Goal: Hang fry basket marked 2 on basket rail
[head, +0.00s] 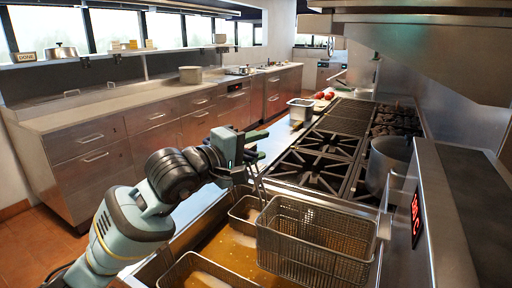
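A large wire fry basket (315,243) is up above the oil of the fryer, at the lower middle right, close to the steel panel with the red display. Its thin handle wires run up from its back left corner to my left gripper (252,172), which appears shut on the handle. A second basket (243,213) sits low in the oil behind it, and a third basket (205,272) sits low at the front left. No number mark is readable on any basket. The basket rail cannot be made out clearly; the large basket hides part of that side. My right gripper is out of view.
Amber oil (232,246) fills the fryer well. Behind it is a black-grated stove (318,165) with a steel pot (388,165) at right. A red display (415,212) is on the right panel. A steel container (300,110) and red food (325,96) stand farther back.

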